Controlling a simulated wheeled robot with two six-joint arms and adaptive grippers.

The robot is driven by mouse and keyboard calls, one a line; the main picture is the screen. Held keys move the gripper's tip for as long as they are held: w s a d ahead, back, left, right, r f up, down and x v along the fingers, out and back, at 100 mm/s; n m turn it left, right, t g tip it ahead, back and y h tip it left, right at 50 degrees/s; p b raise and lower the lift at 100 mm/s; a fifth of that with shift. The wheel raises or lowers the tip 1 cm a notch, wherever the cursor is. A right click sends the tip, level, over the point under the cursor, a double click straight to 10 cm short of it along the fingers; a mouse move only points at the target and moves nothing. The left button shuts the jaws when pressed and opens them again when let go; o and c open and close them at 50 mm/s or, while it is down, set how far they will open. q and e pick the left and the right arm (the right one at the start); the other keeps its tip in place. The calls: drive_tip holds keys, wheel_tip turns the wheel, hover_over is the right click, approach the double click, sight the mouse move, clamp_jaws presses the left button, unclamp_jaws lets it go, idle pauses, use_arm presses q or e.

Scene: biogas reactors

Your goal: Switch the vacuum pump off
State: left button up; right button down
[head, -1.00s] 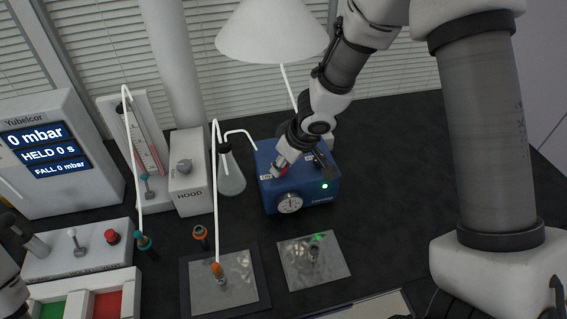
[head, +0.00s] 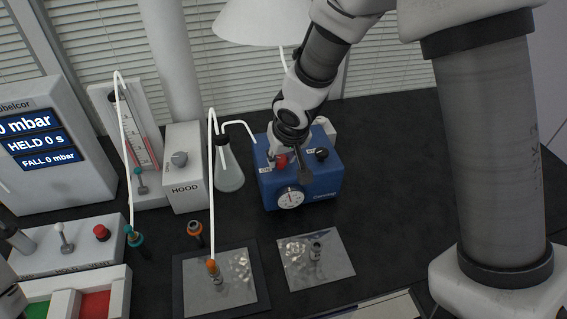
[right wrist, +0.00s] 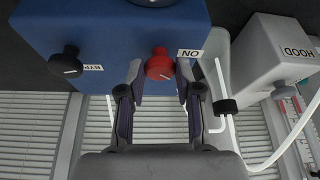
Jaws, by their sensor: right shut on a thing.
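The blue vacuum pump (head: 320,186) stands on the dark bench, with a round gauge (head: 291,198) on its front. No green light shows on that front. My right gripper (right wrist: 160,72) is shut on the red knob (right wrist: 159,64) on the pump's top, one finger on each side. The knob also shows in the head view (head: 281,161). An ON label (right wrist: 189,53) is beside it.
A black knob (right wrist: 70,62) sits on the same pump, clear of my fingers. A flask (head: 228,172) with a white tube and the HOOD box (head: 184,172) stand close on the left. Two bags (head: 244,300) (head: 330,270) lie in front. The bench right of the pump is clear.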

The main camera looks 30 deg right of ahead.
drive_tip(key=m+b, duration=0.1)
drive_tip(key=m, duration=0.1)
drive_tip(key=m+h+b, duration=0.1)
drive_tip(key=b, duration=0.1)
drive_tip(key=m+h+b, duration=0.1)
drive_tip(key=m+b, duration=0.1)
drive_tip(key=shift+w+a+f+m+g, duration=0.1)
drive_tip(key=shift+a+f+m+g, duration=0.2)
drive_tip(key=shift+f+g, duration=0.1)
drive_tip(key=shift+r+m+g+h+b, duration=0.15)
drive_tip(key=shift+m+g+h+b, duration=0.25)
drive_tip(key=shift+m+b, duration=0.65)
drive_tip(key=shift+w+r+m+g+h, duration=0.1)
drive_tip(key=shift+m+g+h, duration=0.2)
drive_tip(key=shift+m, duration=0.95)
drive_tip(key=c, duration=0.8)
unclamp_jaws()
drive_tip(key=shift+o, duration=0.2)
drive_tip(key=shift+w+d, duration=0.1)
drive_tip(key=shift+w, duration=0.05)
drive_tip(key=v, duration=1.2)
drive_tip(key=shift+w, duration=0.1)
